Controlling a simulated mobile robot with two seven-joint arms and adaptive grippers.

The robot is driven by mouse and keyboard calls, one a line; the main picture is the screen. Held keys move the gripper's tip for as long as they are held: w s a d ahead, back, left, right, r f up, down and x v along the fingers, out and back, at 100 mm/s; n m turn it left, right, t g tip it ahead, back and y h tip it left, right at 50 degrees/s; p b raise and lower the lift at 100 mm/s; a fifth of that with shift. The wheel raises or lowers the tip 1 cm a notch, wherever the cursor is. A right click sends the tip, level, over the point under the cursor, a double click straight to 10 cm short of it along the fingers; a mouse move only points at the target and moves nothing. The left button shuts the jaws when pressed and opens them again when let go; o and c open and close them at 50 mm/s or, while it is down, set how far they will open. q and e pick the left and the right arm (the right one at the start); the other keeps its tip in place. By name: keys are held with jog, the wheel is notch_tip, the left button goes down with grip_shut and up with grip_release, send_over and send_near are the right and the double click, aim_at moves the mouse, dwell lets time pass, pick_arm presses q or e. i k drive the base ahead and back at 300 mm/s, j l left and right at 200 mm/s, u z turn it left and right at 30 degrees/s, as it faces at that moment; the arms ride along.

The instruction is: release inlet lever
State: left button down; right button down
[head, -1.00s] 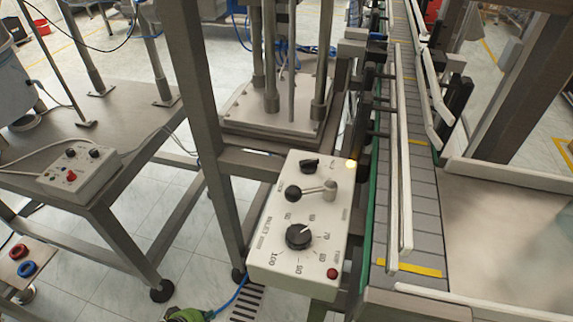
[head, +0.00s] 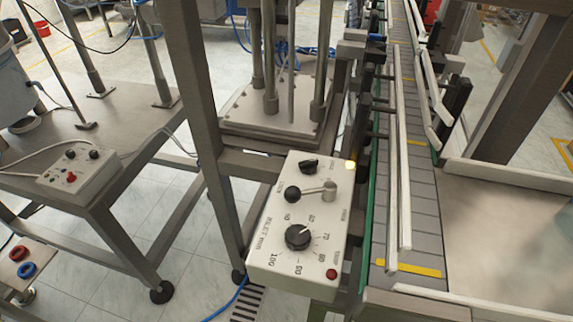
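The inlet lever (head: 312,190) is on the sloping white control box (head: 262,268) in the middle of the head view. It has a grey metal hub on the right and a thin arm ending in a black ball knob (head: 292,193) that points left. Nothing touches the lever. Below it is a black inlet dial (head: 298,237) with a printed scale. Neither of my grippers is in view.
The box also carries a small black knob (head: 309,167), a lit yellow lamp (head: 350,165) and a red button (head: 331,274). A conveyor (head: 411,200) with rails runs along its right. A steel post (head: 205,130) stands at its left. A second control box (head: 78,175) sits on the left table.

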aim_at(292, 195)
jog(key=k+l+u, duration=0.2)
jog(key=u, duration=0.25)
jog(key=k+l+u, duration=0.15)
jog(key=k+u, duration=0.15)
jog(key=u, duration=0.2)
jog(key=k+u, duration=0.25)
jog(key=u, duration=0.2)
jog(key=k+j, duration=0.1)
jog(key=k, duration=0.4)
jog(key=k+j+u, duration=0.15)
jog(key=k, duration=0.4)
